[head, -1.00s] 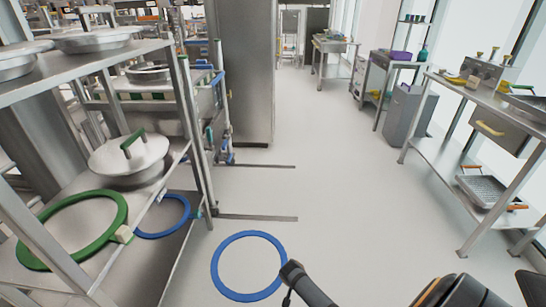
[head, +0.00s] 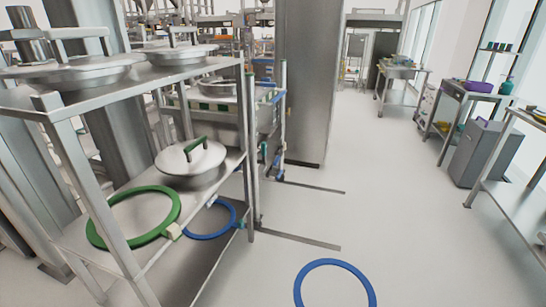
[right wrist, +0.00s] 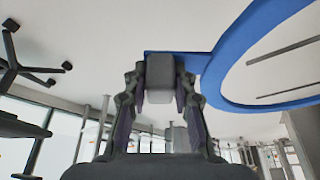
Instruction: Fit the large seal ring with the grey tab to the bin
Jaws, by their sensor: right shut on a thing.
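My right gripper (right wrist: 160,80) is shut on the grey tab (right wrist: 160,72) of the large blue seal ring, seen in the right wrist view. The ring (right wrist: 215,75) extends to the right from the tab and is held clear. In the head view the upper part of the ring (head: 335,263) shows at the bottom edge, over the pale floor; its tab and my right gripper are out of frame there. My left gripper is in no view. I cannot pick out the bin with certainty.
A metal rack (head: 150,270) stands at left, holding a green ring (head: 91,226) with a beige tab, a smaller blue ring (head: 206,237) and a lid (head: 190,160) with a green handle. A steel column (head: 310,90) stands behind. The floor (head: 400,220) at centre right is clear.

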